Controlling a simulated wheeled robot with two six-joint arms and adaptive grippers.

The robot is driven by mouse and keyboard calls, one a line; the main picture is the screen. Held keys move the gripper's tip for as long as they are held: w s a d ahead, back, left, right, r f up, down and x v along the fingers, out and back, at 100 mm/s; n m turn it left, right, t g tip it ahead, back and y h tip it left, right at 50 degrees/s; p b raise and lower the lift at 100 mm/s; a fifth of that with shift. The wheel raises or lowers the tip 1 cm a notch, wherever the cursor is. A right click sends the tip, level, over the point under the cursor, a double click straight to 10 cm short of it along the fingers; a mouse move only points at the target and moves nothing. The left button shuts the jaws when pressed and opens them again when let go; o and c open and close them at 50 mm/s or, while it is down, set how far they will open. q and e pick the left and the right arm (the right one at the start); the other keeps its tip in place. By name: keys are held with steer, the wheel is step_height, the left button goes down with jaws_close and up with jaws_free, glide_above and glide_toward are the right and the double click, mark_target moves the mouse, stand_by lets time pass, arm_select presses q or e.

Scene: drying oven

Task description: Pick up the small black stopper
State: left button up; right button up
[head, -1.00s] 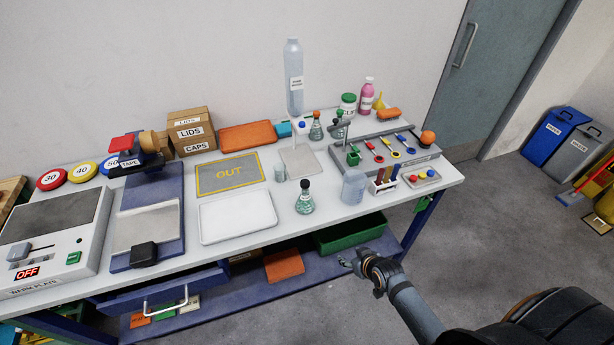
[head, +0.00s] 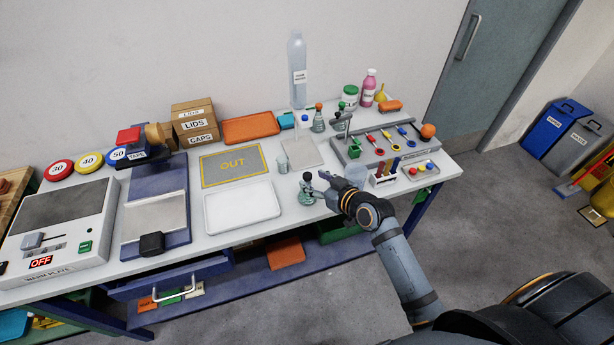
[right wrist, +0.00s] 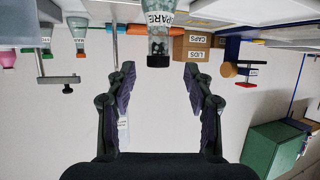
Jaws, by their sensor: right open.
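The small black stopper (head: 307,177) sits in the neck of a conical flask (head: 306,195) with greenish content, standing upright near the bench's front edge. In the right wrist view, which is upside down, the black stopper (right wrist: 158,61) shows at the flask's mouth, and the flask (right wrist: 159,20) carries a label reading SPARE. My right gripper (head: 318,184) is open beside the flask's neck, on its right. In the wrist view the fingers (right wrist: 158,76) are spread to either side of the stopper's line, with nothing between them. My left gripper is out of view.
A white tray (head: 211,222) lies left of the flask and a small beaker (head: 283,162) stands behind it. A clear bottle (head: 356,173) stands just behind my right gripper. A tube rack (head: 383,180) and a grey tool tray (head: 353,153) are further right.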

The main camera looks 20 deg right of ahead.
mark_target(310, 178)
steer(key=shift+w, duration=0.2)
steer(key=p+x, duration=0.1)
steer(key=x, duration=0.4)
steer(key=shift+p, duration=0.3)
steer(key=shift+s+d, duration=0.15)
steer(key=shift+c, duration=1.8)
steer(key=c, duration=0.5)
